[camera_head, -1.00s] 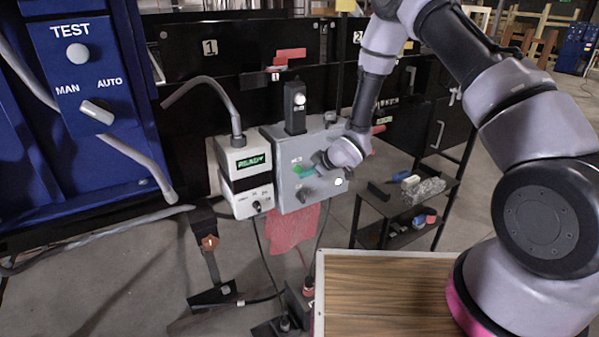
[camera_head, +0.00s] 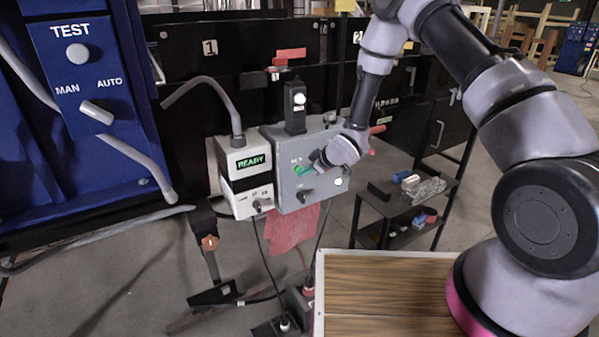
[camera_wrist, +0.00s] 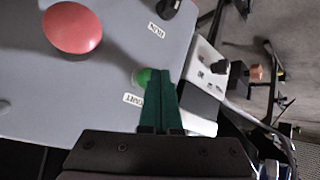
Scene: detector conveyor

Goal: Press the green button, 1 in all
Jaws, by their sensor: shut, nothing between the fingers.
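The green button (camera_wrist: 142,77) sits on the grey panel face in the wrist view, partly hidden behind the fingertips, beside a white label. It also shows small and green in the head view (camera_head: 298,169). My gripper (camera_wrist: 160,78) is shut and empty, its two green fingers together with the tips at the right edge of the button. Whether the tips touch the button I cannot tell. In the head view my gripper (camera_head: 315,166) is at the front of the grey control box (camera_head: 312,150).
A red mushroom button (camera_wrist: 72,28) and a black knob (camera_wrist: 168,8) are on the same panel. A white unit reading READY (camera_head: 249,161) stands left of the box. A small black cart (camera_head: 378,206) with loose items stands to the right.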

